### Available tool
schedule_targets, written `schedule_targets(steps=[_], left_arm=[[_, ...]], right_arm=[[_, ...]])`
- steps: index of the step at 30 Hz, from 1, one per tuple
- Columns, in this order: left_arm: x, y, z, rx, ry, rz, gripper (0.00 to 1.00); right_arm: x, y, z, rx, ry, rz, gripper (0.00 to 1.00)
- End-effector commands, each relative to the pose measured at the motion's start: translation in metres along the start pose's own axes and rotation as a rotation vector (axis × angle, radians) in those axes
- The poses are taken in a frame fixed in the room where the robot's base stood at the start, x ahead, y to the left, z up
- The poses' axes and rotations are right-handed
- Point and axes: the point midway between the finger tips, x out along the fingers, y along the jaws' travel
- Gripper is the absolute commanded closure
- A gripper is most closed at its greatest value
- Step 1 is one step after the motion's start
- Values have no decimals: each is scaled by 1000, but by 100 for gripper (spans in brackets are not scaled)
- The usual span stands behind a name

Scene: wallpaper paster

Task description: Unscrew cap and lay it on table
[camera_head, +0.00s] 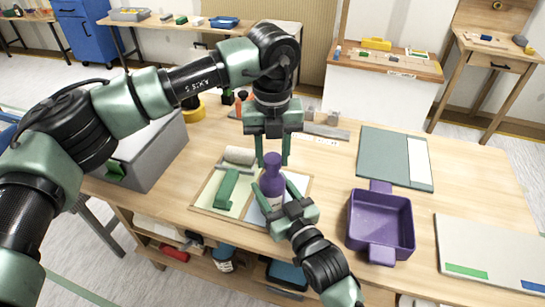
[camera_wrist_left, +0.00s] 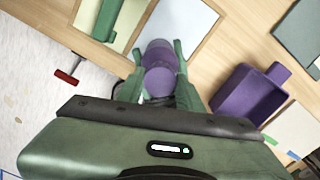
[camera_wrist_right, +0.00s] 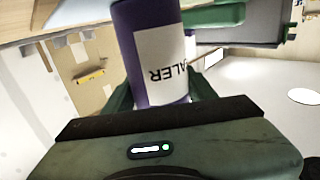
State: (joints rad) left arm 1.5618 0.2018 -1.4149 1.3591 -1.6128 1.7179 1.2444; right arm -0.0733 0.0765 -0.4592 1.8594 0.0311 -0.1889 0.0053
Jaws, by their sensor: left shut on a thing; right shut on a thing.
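A purple bottle (camera_head: 270,188) with a white label stands upright on the light blue right part of a board. Its purple cap (camera_head: 273,160) is at the top. My left gripper (camera_head: 273,163) comes down from above and is shut on the cap, with one finger on each side; this also shows in the left wrist view (camera_wrist_left: 159,75). My right gripper (camera_head: 271,193) is shut around the bottle's body from the front. The label shows upside down in the right wrist view (camera_wrist_right: 165,60). I cannot tell whether the cap is loose on the neck.
On the board's left part lie a green tool (camera_head: 228,187) and a pale roll (camera_head: 239,155). A purple tray (camera_head: 381,222) is to the right. A grey box (camera_head: 150,150) is at left. Bare table shows between tray and mat.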

Motion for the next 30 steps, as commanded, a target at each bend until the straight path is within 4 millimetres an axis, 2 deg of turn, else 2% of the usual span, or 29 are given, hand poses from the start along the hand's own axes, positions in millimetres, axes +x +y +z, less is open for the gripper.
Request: schedule_targets(steps=[16,25,30], left_arm=[[-8,0,0,1,-1,0,100],[-41,0,0,0,-2,0,100],[-46,0,0,0,0,0,100]], right_arm=[[0,0,-1,0,2,0,100],[0,0,-1,0,2,0,100],[0,0,-1,0,2,0,100]])
